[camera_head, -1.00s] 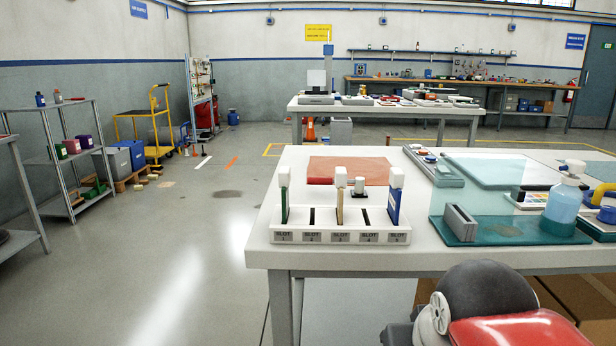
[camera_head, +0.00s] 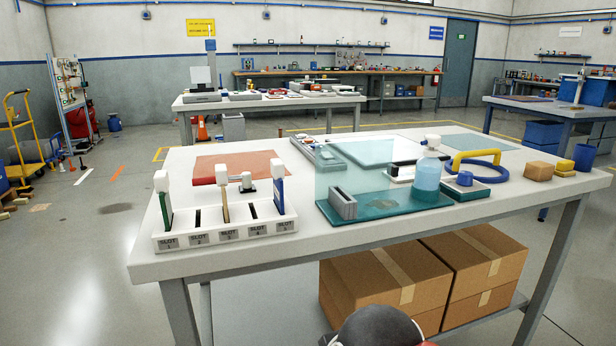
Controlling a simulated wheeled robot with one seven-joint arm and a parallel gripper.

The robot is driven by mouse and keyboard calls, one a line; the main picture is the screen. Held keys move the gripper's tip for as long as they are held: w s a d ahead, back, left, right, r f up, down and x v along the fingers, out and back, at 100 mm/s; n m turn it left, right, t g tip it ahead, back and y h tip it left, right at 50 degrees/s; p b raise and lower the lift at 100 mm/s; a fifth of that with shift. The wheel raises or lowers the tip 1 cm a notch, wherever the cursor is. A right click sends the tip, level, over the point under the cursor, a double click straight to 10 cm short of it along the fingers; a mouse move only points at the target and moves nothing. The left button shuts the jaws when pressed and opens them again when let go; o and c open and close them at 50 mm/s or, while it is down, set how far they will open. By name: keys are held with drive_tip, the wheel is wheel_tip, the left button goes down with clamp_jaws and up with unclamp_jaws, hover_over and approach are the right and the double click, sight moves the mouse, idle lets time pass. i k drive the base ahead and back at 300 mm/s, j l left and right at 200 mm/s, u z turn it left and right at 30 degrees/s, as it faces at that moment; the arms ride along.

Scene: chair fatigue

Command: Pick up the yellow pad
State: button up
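No thing is plainly a yellow pad. Yellow candidates lie at the right of the near white table (camera_head: 300,258): a yellow curved handle-like piece (camera_head: 474,156) by a blue ring, a tan-yellow block (camera_head: 539,171), and a small yellow piece (camera_head: 565,168) near the right edge. I cannot tell which one is the pad. My gripper is not in view; only a dark rounded part of my own arm shows at the bottom edge.
A white slotted rack (camera_head: 225,235) with upright tools stands at the table's front left. A teal tray (camera_head: 385,207) with a clear screen and a blue bottle (camera_head: 427,174) stand mid-table. Cardboard boxes (camera_head: 395,278) sit on the shelf below. Open floor lies left.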

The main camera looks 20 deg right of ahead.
sight(563, 168)
drive_tip(key=z, duration=1.95)
